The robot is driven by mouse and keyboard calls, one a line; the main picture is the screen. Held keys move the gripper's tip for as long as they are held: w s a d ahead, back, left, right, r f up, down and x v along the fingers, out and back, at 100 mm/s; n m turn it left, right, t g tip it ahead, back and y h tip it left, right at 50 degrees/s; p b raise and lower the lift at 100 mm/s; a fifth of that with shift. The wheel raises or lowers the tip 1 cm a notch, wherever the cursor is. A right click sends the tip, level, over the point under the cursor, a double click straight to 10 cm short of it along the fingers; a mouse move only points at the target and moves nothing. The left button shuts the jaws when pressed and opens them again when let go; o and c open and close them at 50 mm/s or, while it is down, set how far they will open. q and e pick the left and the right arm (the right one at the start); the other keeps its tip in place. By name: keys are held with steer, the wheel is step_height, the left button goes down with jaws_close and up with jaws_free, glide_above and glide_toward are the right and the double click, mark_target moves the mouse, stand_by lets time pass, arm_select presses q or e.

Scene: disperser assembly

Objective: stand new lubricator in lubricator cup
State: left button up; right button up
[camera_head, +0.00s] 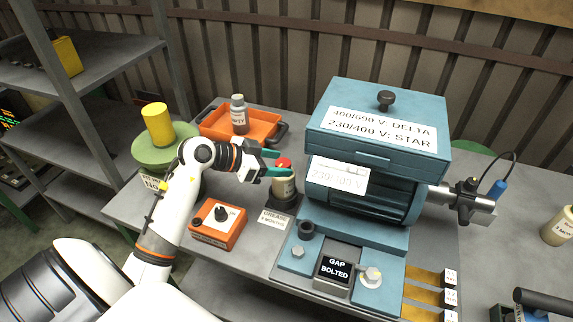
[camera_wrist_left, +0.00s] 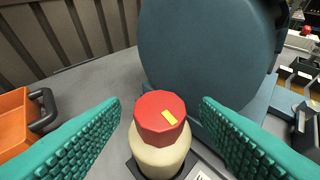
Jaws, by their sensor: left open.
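A cream lubricator (camera_head: 284,187) with a red cap stands upright in a black cup (camera_head: 282,204) just left of the blue motor, behind a grease label. In the left wrist view the lubricator (camera_wrist_left: 160,157) is seen from above, with a yellow mark on its cap and the dark cup (camera_wrist_left: 133,168) around its base. My left gripper (camera_head: 279,163) is open, its green fingers on either side of the cap. The left wrist view shows gaps between the fingers and the cap. Another cream cylinder (camera_head: 557,229) with a label stands at the right edge. My right gripper does not show.
The blue motor (camera_head: 372,150) stands close on the right of the cup. An orange tray (camera_head: 262,128) with a grey bottle (camera_head: 239,113) lies behind my left gripper. An orange box with a knob (camera_head: 219,225) sits in front.

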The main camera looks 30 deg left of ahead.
arm_select(q)
steer(key=shift+v, duration=1.75)
steer(key=shift+s+d+f, duration=0.1)
